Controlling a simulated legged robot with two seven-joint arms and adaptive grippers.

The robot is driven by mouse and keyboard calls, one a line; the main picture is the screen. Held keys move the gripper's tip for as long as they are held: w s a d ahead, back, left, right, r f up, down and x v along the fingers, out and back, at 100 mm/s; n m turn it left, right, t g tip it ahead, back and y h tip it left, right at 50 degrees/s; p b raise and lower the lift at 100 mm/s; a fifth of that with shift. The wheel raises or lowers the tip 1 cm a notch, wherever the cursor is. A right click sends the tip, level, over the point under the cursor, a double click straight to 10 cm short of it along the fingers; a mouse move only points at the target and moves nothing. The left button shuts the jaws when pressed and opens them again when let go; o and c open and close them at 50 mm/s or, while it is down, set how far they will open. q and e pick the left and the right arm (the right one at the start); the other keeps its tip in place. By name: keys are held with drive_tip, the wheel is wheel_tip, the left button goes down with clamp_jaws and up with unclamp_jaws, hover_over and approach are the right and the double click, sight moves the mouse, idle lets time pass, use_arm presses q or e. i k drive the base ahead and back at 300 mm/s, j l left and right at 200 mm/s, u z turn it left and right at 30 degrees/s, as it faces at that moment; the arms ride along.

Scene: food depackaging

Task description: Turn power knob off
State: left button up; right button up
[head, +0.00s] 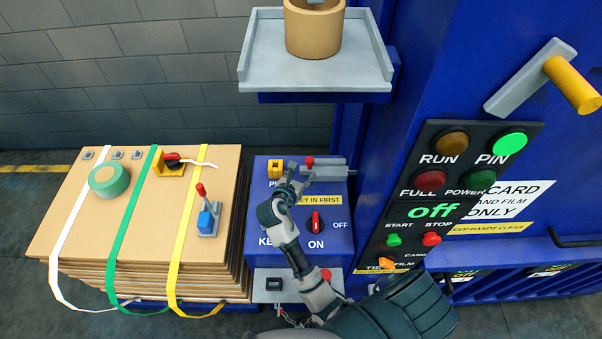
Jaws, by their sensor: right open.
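The power knob (315,222) is a red handle on a black base on the blue control box (262,235). It stands upright in the picture, with ON printed below it and OFF to its right. My right gripper (300,173) is open and empty above and left of the knob, in front of the upper part of the box near the key area. It appears apart from the knob. The gripper and wrist hide part of the box labels. My left gripper is not in view.
A yellow key block (275,169) and a grey latch with a red knob (310,161) are close to the gripper. A machine panel (432,210) stands at right, its display reading "off". Strapped cardboard (140,230) lies left. A grey tray (262,75) is above.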

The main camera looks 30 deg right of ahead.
sight(315, 224)
drive_tip(key=k+j, duration=1.25)
